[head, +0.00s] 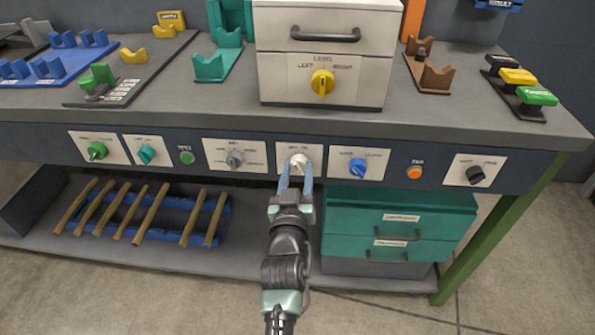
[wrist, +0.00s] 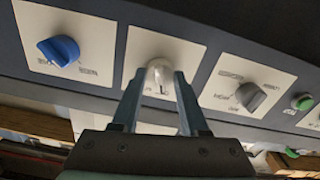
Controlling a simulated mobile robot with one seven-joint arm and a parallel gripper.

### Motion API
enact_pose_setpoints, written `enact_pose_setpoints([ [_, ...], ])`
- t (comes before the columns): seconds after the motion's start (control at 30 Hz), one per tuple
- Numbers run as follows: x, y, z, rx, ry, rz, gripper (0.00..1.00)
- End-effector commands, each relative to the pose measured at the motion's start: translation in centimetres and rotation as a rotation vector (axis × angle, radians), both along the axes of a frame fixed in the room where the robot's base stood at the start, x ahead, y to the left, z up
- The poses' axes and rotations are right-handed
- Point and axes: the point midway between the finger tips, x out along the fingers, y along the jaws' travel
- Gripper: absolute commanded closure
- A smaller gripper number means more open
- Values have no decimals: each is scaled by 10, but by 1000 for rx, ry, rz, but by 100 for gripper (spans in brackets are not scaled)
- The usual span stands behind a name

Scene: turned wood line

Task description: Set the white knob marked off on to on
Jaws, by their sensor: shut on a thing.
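The white knob (head: 298,160) sits on a pale plate with small dark lettering on the front panel of the bench. My gripper (head: 296,182) reaches it from below, its two blue-grey fingers shut on the knob's sides. In the wrist view the white knob (wrist: 160,76) shows between the fingertips (wrist: 158,84), with a thin dark pointer line on its face. The fingers cover parts of the plate, and the lettering is too small to read surely.
A blue knob (head: 358,168) is to the right and a grey knob (head: 235,159) to the left on the same panel. An orange button (head: 414,173) is further right. Green drawers (head: 400,222) stand below right; wooden rods (head: 150,212) lie on the lower shelf.

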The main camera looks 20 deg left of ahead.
Motion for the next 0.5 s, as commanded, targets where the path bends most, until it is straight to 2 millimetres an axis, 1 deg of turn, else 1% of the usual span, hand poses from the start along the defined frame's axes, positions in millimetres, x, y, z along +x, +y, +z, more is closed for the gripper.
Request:
enact_pose_setpoints([
  [0.27,0,0,-2,87,24,0,100],
  [0.5,0,0,-3,262,74,1,100],
])
